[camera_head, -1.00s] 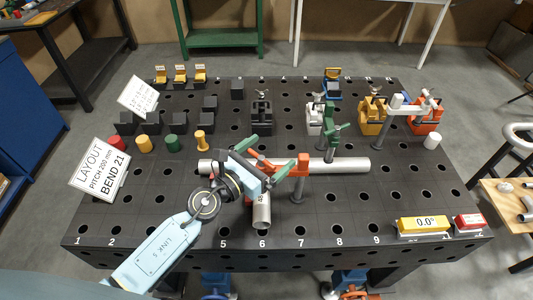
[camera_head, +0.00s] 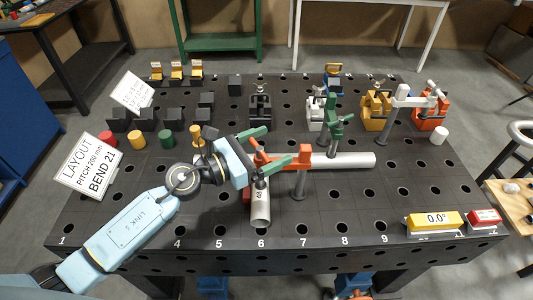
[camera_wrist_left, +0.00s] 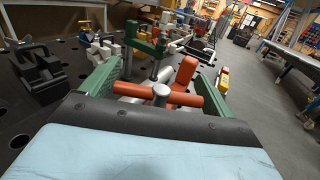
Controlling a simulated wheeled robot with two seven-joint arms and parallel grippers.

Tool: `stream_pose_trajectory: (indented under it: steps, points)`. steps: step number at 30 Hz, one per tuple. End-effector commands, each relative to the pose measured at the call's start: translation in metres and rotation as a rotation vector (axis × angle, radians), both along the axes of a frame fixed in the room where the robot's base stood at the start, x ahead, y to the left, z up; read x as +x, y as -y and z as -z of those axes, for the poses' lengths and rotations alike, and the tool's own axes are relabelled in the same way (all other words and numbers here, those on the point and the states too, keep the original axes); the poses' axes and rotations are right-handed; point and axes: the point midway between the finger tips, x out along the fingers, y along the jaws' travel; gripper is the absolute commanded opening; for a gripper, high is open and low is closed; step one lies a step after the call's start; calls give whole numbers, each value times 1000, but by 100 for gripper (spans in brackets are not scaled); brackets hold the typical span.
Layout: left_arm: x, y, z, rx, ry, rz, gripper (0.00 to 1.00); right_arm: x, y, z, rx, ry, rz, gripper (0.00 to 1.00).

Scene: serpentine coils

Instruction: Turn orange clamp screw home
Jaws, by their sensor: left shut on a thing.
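The orange clamp (camera_head: 285,154) stands on a grey post near the middle of the table and bears on a long silver pipe (camera_head: 350,160). In the left wrist view, its screw (camera_wrist_left: 161,92) shows as a grey round end with an orange cross-bar handle (camera_wrist_left: 130,89). My left gripper (camera_head: 288,142) has its two green fingers on either side of the screw's handle. It is shut on that handle; the exact contact is partly hidden. A green clamp (camera_head: 335,122) stands behind. My right gripper is not in view.
A short pipe end (camera_head: 260,208) marked 48 points toward the front, just below my left gripper. Several clamps and blocks stand at the back, including a black one (camera_head: 260,108). The front left is mostly clear.

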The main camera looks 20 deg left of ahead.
Motion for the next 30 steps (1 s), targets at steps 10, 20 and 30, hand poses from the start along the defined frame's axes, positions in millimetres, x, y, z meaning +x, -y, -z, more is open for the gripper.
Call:
stream_pose_trajectory:
  steps: [10,20,30]
  points:
    - [0,0,0,2,-2,9,65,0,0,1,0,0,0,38]
    - [-1,0,0,1,-1,8,100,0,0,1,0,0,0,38]
    - [-34,-35,4,5,-4,8,100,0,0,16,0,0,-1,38]
